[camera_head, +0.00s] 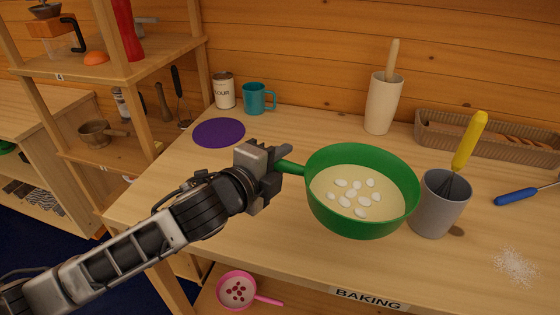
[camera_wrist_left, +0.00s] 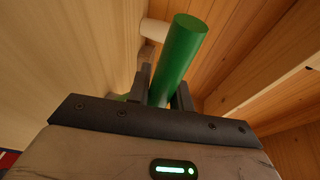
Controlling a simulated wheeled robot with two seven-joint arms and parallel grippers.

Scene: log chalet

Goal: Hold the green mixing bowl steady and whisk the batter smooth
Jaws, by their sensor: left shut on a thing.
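The green mixing bowl (camera_head: 362,228) stands on the wooden table, right of centre in the head view. It holds pale batter with several white lumps (camera_head: 360,185) on top. My left gripper (camera_head: 280,160) is shut on the bowl's green handle at its left side. The handle (camera_wrist_left: 183,58) also shows between the fingers in the left wrist view (camera_wrist_left: 165,90). The whisk (camera_head: 468,140), with a yellow handle, stands head down in a grey cup (camera_head: 437,210) just right of the bowl. The cup hides part of its wires. My right gripper is in neither view.
A blue-handled tool (camera_head: 517,197) and a patch of white powder (camera_head: 515,266) lie at the right. A cream crock (camera_head: 381,108) and a long basket (camera_head: 470,138) stand at the back. A purple mat (camera_head: 218,132), flour can (camera_head: 224,92) and teal mug (camera_head: 257,98) are at the back left.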

